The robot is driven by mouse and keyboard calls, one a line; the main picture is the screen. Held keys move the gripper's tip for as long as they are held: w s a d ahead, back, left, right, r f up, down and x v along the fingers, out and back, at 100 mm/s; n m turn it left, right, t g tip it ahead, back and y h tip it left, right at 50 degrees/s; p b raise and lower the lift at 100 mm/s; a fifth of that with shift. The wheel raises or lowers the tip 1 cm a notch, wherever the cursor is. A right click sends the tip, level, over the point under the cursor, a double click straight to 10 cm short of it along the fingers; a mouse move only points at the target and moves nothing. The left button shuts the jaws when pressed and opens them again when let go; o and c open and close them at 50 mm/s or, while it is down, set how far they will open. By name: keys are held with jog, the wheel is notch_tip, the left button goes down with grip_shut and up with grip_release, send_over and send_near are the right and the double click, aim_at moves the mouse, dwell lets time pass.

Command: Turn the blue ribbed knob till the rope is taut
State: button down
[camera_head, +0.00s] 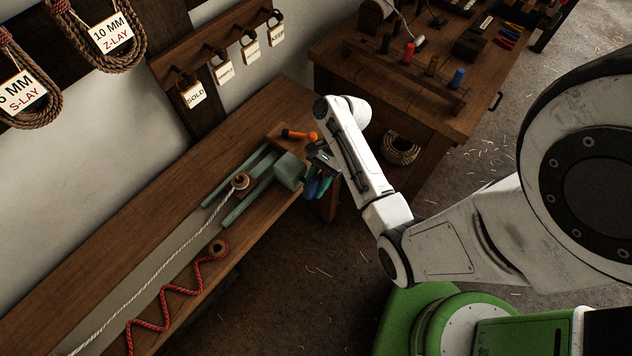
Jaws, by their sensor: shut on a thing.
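The blue ribbed knob (311,188) shows only in small part at the right end of a grey-green tensioning block (289,171) on the bench. My gripper (318,176) is at this end of the block, shut on the knob; the fingers hide much of it. A pale rope (160,262) runs from a wooden spool-like piece (241,181) on the grey-green rails down to the lower left, and looks nearly straight. A red rope (165,305) beside it lies in loose waves from a second wooden piece (218,249).
An orange-handled piece (300,135) sticks out just behind my gripper. A wooden workbench (350,75) with spools and tools stands at the upper right. Rope coils (110,45) and tagged hooks (223,72) hang on the wall. The floor (300,290) in front of the bench is clear.

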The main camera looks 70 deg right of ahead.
jog(key=shift+f+t+y, duration=0.15)
jog(key=shift+t+y, duration=0.2)
jog(key=shift+y, duration=0.8)
jog(key=shift+f+t+y, duration=0.15)
jog(key=shift+t+y, duration=0.2)
jog(key=shift+y, duration=1.1)
jog(key=shift+a+f+t+y, duration=0.1)
jog(key=shift+t+y, duration=0.15)
jog(key=shift+y, duration=0.5)
jog(key=shift+a+f+t+y, duration=0.1)
jog(key=shift+t+y, duration=0.15)
jog(key=shift+y, duration=1)
jog(key=c, duration=0.9)
grip_release()
